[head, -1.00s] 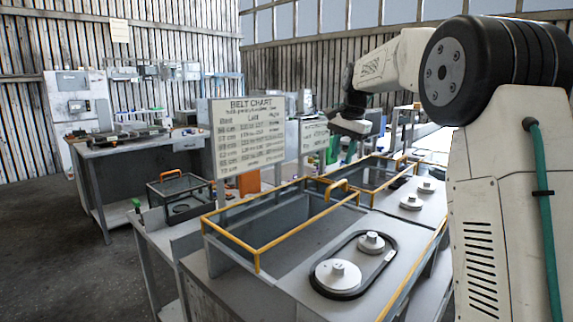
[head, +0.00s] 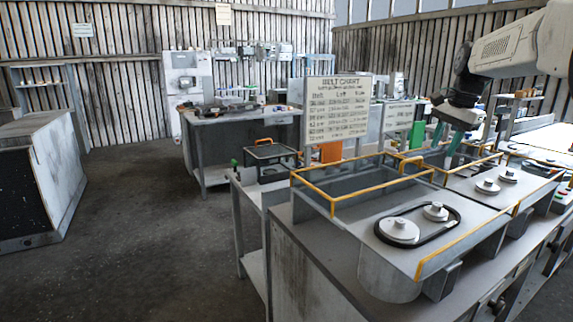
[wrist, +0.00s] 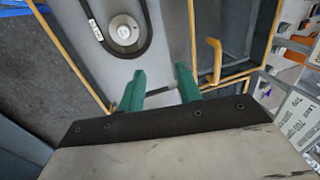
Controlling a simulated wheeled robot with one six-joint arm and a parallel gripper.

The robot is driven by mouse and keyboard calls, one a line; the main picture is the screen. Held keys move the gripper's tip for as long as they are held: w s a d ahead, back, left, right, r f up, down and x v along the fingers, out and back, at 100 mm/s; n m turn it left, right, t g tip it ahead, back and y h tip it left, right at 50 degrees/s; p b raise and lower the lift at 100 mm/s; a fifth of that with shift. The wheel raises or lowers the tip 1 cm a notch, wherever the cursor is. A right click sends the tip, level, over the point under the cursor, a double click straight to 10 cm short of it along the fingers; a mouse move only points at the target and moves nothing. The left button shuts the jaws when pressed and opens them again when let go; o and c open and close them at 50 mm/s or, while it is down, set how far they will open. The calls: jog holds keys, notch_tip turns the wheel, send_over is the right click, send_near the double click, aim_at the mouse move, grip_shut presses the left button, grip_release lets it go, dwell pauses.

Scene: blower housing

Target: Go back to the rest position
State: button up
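My arm reaches in from the right edge of the head view, and my gripper (head: 446,138) hangs above the far part of the workbench. In the wrist view my gripper (wrist: 160,72) has its two teal fingers apart with nothing between them, so it is open and empty. Below it is the blower housing, with a black belt (head: 450,233) looped around a large pale pulley (head: 399,230) and a small pulley (head: 435,211). In the wrist view one pulley (wrist: 124,31) shows inside the belt. The fingers are apart from both.
A yellow-railed guard (head: 333,206) stands beside the pulleys. A belt chart board (head: 338,108) stands behind it. Two more pulleys (head: 488,186) sit farther right. A grey cabinet (head: 40,180) stands at left. The floor (head: 150,220) between it and the bench is clear.

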jog(key=s+a+f+n, duration=0.3)
jog(key=s+a+n, duration=0.1)
jog(key=s, duration=1)
jog(key=s+a+f+n, duration=0.4)
jog(key=s+a, duration=0.2)
jog(key=s, duration=0.9)
jog(key=s+a+f+n+h, duration=0.1)
jog(key=s+a+f+n, duration=0.3)
jog(key=s, duration=1.1)
jog(key=shift+s+a+f+g, duration=0.2)
jog(key=shift+a+g, duration=0.1)
jog(key=shift+a, duration=0.15)
